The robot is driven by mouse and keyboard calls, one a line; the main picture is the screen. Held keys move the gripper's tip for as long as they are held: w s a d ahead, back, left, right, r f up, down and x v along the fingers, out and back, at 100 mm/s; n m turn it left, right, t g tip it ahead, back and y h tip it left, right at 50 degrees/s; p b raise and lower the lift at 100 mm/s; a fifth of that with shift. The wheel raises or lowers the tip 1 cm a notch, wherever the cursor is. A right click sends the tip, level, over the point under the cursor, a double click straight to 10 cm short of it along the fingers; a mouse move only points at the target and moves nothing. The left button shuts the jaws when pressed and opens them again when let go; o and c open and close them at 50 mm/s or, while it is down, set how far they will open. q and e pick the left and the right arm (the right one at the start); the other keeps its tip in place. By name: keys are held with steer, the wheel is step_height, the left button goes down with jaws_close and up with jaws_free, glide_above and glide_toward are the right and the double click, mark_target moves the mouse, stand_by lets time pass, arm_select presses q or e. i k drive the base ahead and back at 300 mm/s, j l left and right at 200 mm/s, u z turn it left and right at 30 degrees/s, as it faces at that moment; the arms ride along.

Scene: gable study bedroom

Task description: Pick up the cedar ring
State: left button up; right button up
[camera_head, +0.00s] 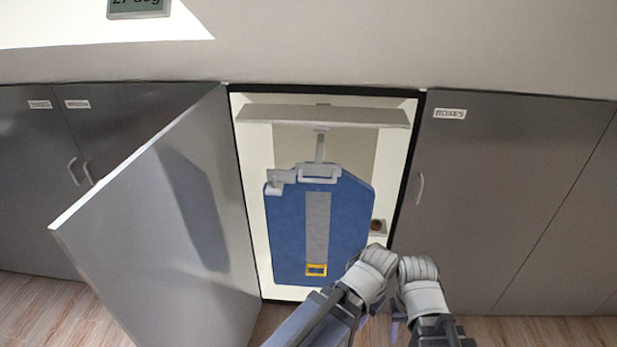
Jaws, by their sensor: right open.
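A small brown round thing (377,225), likely the cedar ring, sits on a small pale ledge (382,232) at the right side inside the open closet. It is small, and its shape is hard to make out. My right gripper (381,321) is low in the picture, below the ledge and apart from the brown thing. It is open and appears empty, partly hidden among my arm links. I cannot make out my left gripper.
A blue board-like thing (285,230) with a grey strip hangs in the closet, left of the ledge. A pale shelf (325,115) is above it. The open door (165,230) sticks out at left. The shut BOXES door (490,200) is at right.

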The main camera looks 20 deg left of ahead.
mark_target(376, 225)
steer(key=i+j+z, duration=0.2)
steer(key=z, duration=0.15)
steer(key=i+j+z, duration=0.2)
steer(key=z, duration=0.15)
steer(key=i+j+z, duration=0.15)
steer(key=j+z, duration=0.25)
